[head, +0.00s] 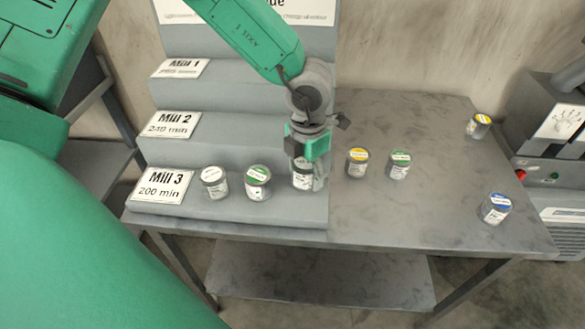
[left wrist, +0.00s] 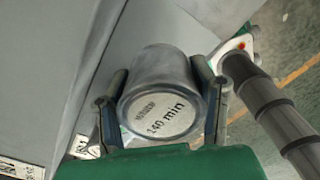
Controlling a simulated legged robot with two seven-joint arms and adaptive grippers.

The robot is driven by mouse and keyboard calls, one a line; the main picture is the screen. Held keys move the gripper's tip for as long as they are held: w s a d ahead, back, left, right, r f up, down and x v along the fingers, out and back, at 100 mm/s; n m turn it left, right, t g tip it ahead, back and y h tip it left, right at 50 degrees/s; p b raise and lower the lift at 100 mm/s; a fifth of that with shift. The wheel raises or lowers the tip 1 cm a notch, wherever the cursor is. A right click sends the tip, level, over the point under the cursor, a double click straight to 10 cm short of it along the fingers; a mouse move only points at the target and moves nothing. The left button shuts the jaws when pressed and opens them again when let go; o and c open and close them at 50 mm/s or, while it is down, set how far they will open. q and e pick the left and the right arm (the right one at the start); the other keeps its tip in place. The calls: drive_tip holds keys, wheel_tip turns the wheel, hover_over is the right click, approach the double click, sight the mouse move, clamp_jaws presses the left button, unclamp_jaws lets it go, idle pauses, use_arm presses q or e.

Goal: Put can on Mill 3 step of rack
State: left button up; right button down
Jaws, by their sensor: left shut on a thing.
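My left gripper (head: 305,158) points down over the right end of the rack's bottom step, marked Mill 3 (head: 166,185), 200 min. It is shut on a grey can (head: 303,181). In the left wrist view the can (left wrist: 160,85) sits between both fingers, its label reading 140 min. The can looks upright at the Mill 3 step, right of a white-lidded can (head: 214,184) and a green-lidded can (head: 257,184) standing there. I cannot tell whether its base touches the step. My right gripper is not in view.
The Mill 2 step (head: 230,145) and Mill 1 step (head: 240,88) show no cans. On the table (head: 440,215) stand a yellow-lidded can (head: 357,164), a green-lidded can (head: 399,167), another yellow one (head: 477,127) and a blue-lidded can (head: 495,210). A machine (head: 555,120) stands at right.

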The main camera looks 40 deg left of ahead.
sight(306, 197)
use_arm(q)
drive_tip(key=shift+w+d+f, duration=0.1)
drive_tip(key=shift+d+f, duration=0.1)
drive_tip(key=shift+f, duration=1.15)
drive_tip(key=f, duration=0.1)
drive_tip(key=a+f, duration=0.1)
drive_tip(key=f, duration=0.1)
drive_tip(key=shift+a+f, duration=0.15)
drive_tip(key=shift+a, duration=0.2)
drive_tip(key=o, duration=1.4)
drive_tip(key=shift+d, duration=0.2)
drive_tip(key=shift+d+r, duration=0.2)
drive_tip(key=shift+d, duration=0.3)
drive_tip(key=r, duration=0.4)
drive_tip(key=a+r, duration=0.1)
drive_tip(key=r, duration=0.2)
drive_tip(key=shift+a, duration=0.1)
drive_tip(key=r, duration=0.4)
drive_tip(key=shift+d, duration=0.3)
drive_tip(key=shift+d+r+p, duration=0.15)
drive_tip(key=shift+r+p, duration=0.15)
drive_tip(key=shift+r, duration=0.1)
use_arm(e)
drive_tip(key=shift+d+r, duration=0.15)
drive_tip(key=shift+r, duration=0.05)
use_arm(q)
drive_tip(key=shift+a+f, duration=0.1)
drive_tip(key=shift+a, duration=0.3)
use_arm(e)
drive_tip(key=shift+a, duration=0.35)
